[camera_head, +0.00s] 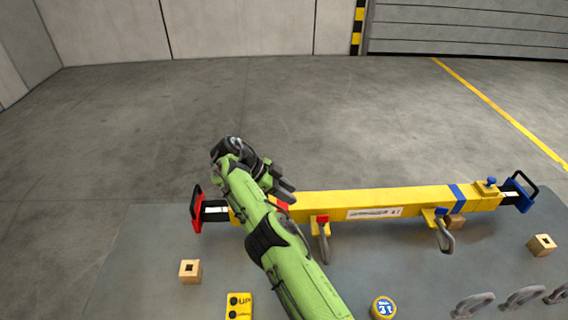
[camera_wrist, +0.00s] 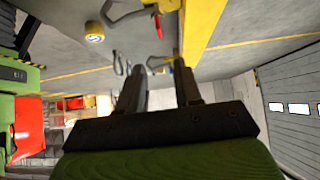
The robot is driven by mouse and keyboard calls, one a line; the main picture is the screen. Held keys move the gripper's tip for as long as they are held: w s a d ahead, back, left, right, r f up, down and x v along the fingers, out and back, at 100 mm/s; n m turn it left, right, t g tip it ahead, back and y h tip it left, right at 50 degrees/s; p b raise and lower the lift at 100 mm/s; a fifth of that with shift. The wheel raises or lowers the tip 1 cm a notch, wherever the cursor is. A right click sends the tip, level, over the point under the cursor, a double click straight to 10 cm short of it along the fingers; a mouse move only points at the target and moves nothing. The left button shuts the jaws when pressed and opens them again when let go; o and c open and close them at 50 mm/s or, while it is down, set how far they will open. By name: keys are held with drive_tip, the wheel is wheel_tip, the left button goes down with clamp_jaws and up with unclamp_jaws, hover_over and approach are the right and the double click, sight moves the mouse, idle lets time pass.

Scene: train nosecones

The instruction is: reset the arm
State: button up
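My green arm reaches up from the bottom of the head view and bends at its dark wrist. My gripper (camera_head: 285,191) is above and beside the yellow beam (camera_head: 335,205), near its left part. In the wrist view my gripper (camera_wrist: 160,78) shows two dark fingers standing apart with nothing between them. The yellow beam (camera_wrist: 203,25) runs along the upper part of that view, beyond the fingers. My arm covers part of the beam's left section in the head view.
The beam lies over a grey table (camera_head: 150,235), with a red handle (camera_head: 197,209) at its left and a blue handle (camera_head: 524,192) at its right. Wooden blocks (camera_head: 190,271), a yellow control box (camera_head: 238,306), a round yellow item (camera_head: 383,307) and shackles (camera_head: 473,304) lie nearer. Floor behind is clear.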

drive_tip(key=s+d+r+n+y, duration=0.15)
drive_tip(key=d+r+y, duration=0.25)
drive_tip(key=d+r, duration=0.75)
drive_tip(key=s+d+r+n+y, duration=0.3)
drive_tip(key=s+d+r+n, duration=0.1)
drive_tip(key=s+r, duration=0.4)
drive_tip(key=s+a+f+n+t+y, duration=0.1)
drive_tip(key=s+n, duration=0.5)
drive_tip(key=s, duration=0.7)
drive_tip(key=s+a+f+n+t+y, duration=0.1)
drive_tip(key=s+a+f+n+t, duration=0.2)
drive_tip(key=s, duration=1)
drive_tip(key=n+t, duration=0.1)
drive_tip(key=n, duration=0.2)
drive_tip(key=shift+a+n+t, duration=0.15)
drive_tip(key=shift+n+t, duration=0.2)
drive_tip(key=shift+t, duration=0.05)
